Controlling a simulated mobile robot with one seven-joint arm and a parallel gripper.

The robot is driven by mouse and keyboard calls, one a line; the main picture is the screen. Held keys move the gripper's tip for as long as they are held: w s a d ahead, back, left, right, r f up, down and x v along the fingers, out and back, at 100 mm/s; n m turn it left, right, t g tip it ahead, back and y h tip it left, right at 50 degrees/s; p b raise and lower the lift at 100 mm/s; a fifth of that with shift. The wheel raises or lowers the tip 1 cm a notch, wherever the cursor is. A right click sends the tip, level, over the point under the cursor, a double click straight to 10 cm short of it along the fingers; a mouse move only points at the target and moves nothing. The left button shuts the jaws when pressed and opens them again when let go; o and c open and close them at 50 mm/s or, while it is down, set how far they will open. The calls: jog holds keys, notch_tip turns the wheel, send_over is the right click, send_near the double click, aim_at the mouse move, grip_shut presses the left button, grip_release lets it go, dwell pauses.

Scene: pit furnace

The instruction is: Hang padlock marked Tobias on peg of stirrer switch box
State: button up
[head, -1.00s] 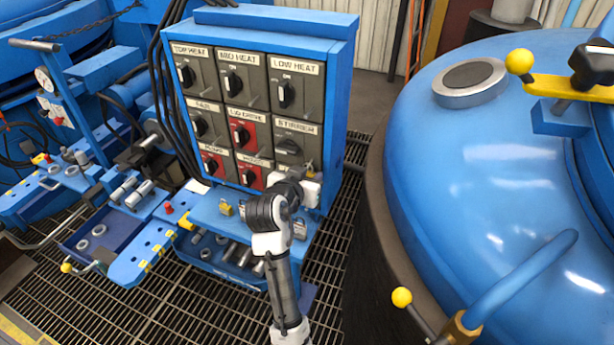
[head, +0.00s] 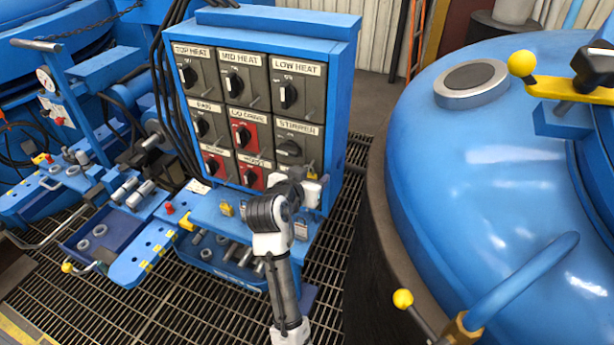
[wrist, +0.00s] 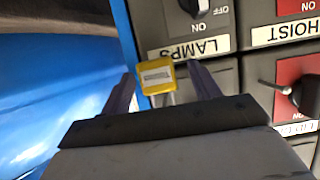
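The stirrer switch box (head: 296,148) is the grey box in the right column of the panel, middle row. A yellow padlock (wrist: 155,77) with a pale label shows in the wrist view, in front of the panel by the lamps box. The label is too small to read. In the head view only a bit of yellow (head: 312,166) shows above my gripper (head: 312,186). In the wrist view my gripper (wrist: 162,82) has its fingers spread on either side of the padlock, with a gap at the right finger. The shackle's far end and the peg are hidden.
The lamps box (wrist: 190,20) and hoist box (wrist: 290,10) appear upside down in the wrist view. A blue shelf (head: 205,212) below the panel holds another yellow padlock (head: 226,208). The large blue furnace lid (head: 470,190) stands to the right.

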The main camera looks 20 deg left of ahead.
jog(key=shift+w+d, duration=0.1)
jog(key=shift+d, duration=0.15)
jog(key=b+v, duration=0.2)
jog(key=v, duration=1.2)
jog(key=shift+a+b, duration=0.2)
jog(key=shift+b, duration=0.15)
